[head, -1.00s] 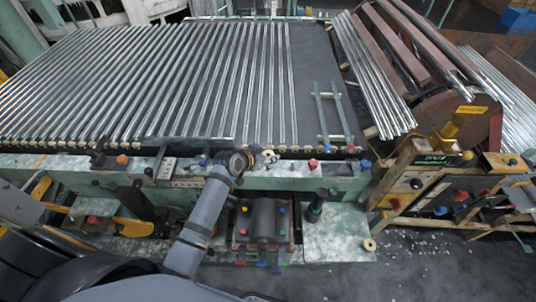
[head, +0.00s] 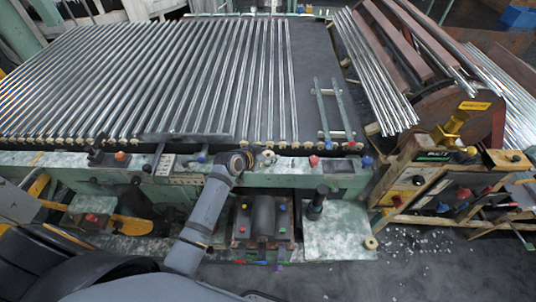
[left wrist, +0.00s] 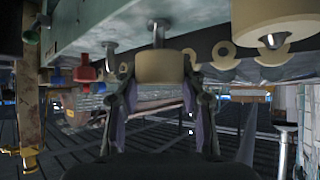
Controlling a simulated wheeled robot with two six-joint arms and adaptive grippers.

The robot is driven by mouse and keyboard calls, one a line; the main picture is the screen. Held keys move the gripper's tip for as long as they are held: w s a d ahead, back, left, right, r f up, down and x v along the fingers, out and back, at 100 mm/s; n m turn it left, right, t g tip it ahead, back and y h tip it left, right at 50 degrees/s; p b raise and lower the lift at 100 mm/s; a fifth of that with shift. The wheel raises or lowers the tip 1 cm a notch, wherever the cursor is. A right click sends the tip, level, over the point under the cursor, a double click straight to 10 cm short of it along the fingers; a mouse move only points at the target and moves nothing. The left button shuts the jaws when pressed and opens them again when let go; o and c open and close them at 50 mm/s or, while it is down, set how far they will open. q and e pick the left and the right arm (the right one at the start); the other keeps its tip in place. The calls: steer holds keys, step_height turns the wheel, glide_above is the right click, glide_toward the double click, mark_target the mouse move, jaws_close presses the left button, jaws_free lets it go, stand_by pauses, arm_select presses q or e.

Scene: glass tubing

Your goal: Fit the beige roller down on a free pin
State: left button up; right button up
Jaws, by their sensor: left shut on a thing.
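The beige roller (head: 268,156) is at the tip of my left gripper (head: 258,157), over the green front rail of the machine. In the left wrist view, which appears upside down, the roller (left wrist: 160,67) sits between the two fingers of my left gripper (left wrist: 160,95), which are shut on it. A metal pin (left wrist: 158,32) from the rail lines up with the roller and meets its edge; I cannot tell how far it is inside. Another bare pin (left wrist: 110,50) stands to its left. My right gripper is not in view.
A larger-looking beige roller (left wrist: 280,18) is at the upper right in the wrist view. Red (head: 314,161) and blue (head: 367,161) knobs stand along the rail to the right. Glass tubes (head: 150,80) cover the bed behind. A dark post (head: 316,203) stands in front.

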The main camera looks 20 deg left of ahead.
arm_select(q)
steer(key=shift+f+b, duration=0.6)
steer(key=shift+f, duration=0.3)
steer(key=shift+s+f, duration=0.1)
steer(key=shift+f, duration=0.2)
steer(key=o, duration=0.9)
steer(key=shift+r, duration=0.1)
steer(key=shift+c, duration=0.2)
steer(key=o, duration=0.3)
steer(key=v, duration=1.1)
steer(key=shift+s+a+r, duration=0.15)
steer(key=shift+s+r, duration=0.05)
steer(key=shift+s, duration=0.1)
